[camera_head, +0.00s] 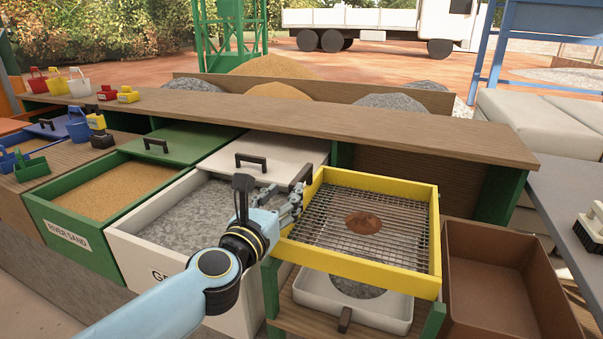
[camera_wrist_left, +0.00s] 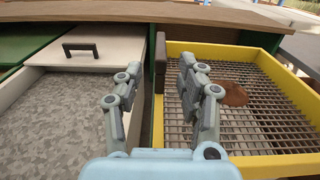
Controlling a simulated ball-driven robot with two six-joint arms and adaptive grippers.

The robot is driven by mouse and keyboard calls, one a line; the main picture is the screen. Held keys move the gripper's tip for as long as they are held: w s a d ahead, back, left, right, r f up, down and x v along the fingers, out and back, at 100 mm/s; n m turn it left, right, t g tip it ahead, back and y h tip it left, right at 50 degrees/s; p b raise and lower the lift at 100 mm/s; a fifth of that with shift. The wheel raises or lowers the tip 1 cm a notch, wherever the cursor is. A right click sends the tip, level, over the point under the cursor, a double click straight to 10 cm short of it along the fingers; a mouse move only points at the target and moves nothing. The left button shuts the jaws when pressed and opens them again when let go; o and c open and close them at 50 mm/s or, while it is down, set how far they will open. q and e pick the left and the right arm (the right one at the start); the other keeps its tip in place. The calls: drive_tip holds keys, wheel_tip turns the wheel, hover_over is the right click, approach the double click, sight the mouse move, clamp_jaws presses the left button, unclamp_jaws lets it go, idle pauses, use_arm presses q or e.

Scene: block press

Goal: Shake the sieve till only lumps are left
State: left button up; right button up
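The sieve (camera_head: 431,240) has a yellow frame and a wire mesh, and stands level on a stand. A patch of brown material (camera_head: 363,223) lies near the middle of the mesh; it also shows in the left wrist view (camera_wrist_left: 234,94). A brown handle (camera_wrist_left: 160,55) is at the sieve's left side. My left gripper (camera_head: 284,196) is at that side. In the left wrist view its fingers are apart, one on each side of the sieve's left wall, with the handle ahead between them. I cannot tell whether they touch it. My right gripper is not in view.
A white tray (camera_head: 309,294) with grey material sits under the sieve. A grey-filled bin (camera_head: 126,249) and a river sand bin (camera_head: 40,205) are to the left. An empty-looking brown bin (camera_head: 467,238) is to the right. A wooden shelf (camera_head: 330,122) runs behind.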

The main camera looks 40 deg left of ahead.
sight(302, 173)
use_arm(q)
drive_tip(key=x, duration=0.9)
drive_tip(key=shift+w, duration=0.35)
drive_tip(key=shift+c, duration=0.4)
clamp_jaws()
drive_tip(key=shift+r, duration=0.15)
